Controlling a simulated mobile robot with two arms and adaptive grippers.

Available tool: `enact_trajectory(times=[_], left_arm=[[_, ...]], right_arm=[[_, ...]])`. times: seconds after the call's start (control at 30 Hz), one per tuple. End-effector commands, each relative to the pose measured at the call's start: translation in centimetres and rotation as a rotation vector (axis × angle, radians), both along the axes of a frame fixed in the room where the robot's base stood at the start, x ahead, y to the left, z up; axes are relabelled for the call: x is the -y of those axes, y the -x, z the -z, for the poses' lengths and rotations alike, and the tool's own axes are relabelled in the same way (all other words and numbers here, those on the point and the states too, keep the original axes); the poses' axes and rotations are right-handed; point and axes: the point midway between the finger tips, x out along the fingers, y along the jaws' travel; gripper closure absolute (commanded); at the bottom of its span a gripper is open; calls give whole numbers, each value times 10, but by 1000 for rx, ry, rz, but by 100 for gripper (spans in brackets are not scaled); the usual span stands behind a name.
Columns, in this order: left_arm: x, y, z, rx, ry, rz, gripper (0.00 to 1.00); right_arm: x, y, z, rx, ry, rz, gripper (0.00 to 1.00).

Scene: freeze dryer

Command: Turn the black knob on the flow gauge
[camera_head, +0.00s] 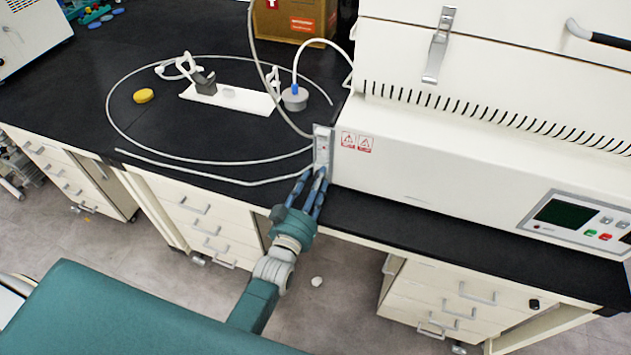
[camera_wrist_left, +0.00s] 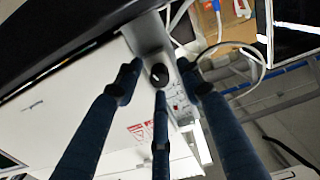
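The flow gauge (camera_head: 322,146) is a slim pale upright block at the left front corner of the white freeze dryer. Its round black knob (camera_wrist_left: 159,76) shows in the left wrist view, on the gauge's lower part. In the head view the knob is hidden by my fingers. My left gripper (camera_head: 314,177) has three dark blue fingers, spread apart and pointing at the gauge. In the left wrist view the fingertips stand around the knob, with gaps visible. I cannot tell whether any finger touches it. My right gripper is not in view.
The white freeze dryer (camera_head: 440,150) fills the right of the black bench (camera_head: 230,125). Thin hoses (camera_head: 190,160) loop over the bench to the gauge. A white holder (camera_head: 228,96), a yellow disc (camera_head: 144,96) and a cardboard box (camera_head: 296,20) stand further back.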

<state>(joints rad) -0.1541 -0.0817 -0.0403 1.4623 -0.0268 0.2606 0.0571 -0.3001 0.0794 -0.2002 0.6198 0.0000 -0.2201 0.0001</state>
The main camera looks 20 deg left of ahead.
Motion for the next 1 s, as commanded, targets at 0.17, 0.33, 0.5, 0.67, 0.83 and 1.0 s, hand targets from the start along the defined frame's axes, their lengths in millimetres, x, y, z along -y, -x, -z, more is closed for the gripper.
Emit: enact_trajectory(times=[0.17,0.33,0.5,0.67,0.83,1.0], left_arm=[[0,1,1,-1,0,0,62],[-1,16,2,-3,0,0,62],[-2,50,2,-5,0,1,62],[-3,84,2,-5,0,1,62],[-4,109,1,-3,0,0,62],[-4,119,0,0,0,0,62]], right_arm=[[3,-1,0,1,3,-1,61],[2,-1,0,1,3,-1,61],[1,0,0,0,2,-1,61],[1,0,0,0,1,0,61],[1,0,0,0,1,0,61],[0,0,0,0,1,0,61]])
